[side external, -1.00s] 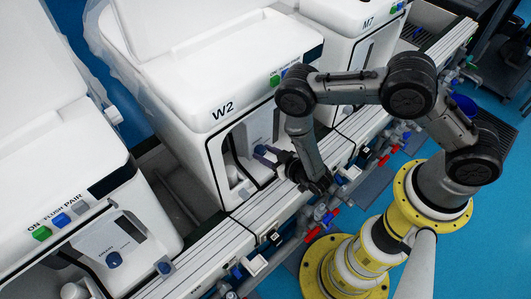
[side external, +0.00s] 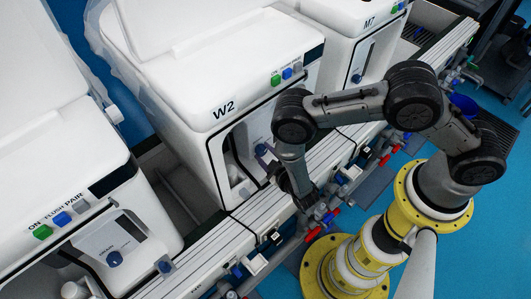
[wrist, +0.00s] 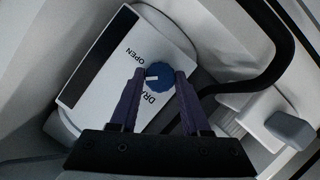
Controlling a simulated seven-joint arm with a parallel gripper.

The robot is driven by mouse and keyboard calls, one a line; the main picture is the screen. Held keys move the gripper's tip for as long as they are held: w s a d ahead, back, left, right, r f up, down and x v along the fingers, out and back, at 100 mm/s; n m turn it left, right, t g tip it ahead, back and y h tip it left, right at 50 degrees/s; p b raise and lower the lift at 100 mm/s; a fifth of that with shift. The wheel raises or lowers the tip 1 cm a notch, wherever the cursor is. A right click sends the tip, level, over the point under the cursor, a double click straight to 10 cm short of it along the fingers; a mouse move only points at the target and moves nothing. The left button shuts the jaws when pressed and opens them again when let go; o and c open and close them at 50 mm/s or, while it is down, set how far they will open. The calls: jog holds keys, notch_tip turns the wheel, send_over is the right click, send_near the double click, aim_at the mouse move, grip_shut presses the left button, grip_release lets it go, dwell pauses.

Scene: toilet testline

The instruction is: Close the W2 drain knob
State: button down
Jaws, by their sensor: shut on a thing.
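The W2 drain knob (wrist: 160,77) is round and blue with a white mark, on a pale panel lettered "DRAIN" and "OPEN" in the wrist view. The mark points to the left in that picture. My gripper (wrist: 160,74) has its two dark purple fingers on either side of the knob, shut on it. In the side external view the knob (side external: 262,150) shows as a small blue spot in the front recess of the white W2 unit (side external: 180,80). My wrist hides most of the fingers there.
A grey-blue block (wrist: 290,130) on a white base and a dark curved hose (wrist: 270,70) lie to the right of my fingers in the wrist view. White rails (side external: 235,235) run along the front of the units. A neighbouring unit (side external: 60,170) stands at the left.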

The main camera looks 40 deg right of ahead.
jog(key=n+h, duration=0.1)
jog(key=n, duration=0.2)
jog(key=shift+a+f+t+h, duration=0.1)
jog(key=shift+a+t+h, duration=0.05)
jog(key=shift+t+h, duration=0.25)
jog(key=shift+f+n+t+h, duration=0.1)
jog(key=shift+n+t+h, duration=0.25)
jog(key=shift+n, duration=0.65)
jog(key=shift+f+n+t+h, duration=0.1)
jog(key=shift+n+t+h, duration=0.2)
jog(key=shift+n, duration=0.7)
jog(key=shift+c, duration=1.8)
grip_release()
jog(key=v, duration=0.7)
jog(key=shift+s+a, duration=0.2)
jog(key=shift+s, duration=0.05)
jog(key=shift+w+h, duration=0.1)
jog(key=shift+h, duration=0.15)
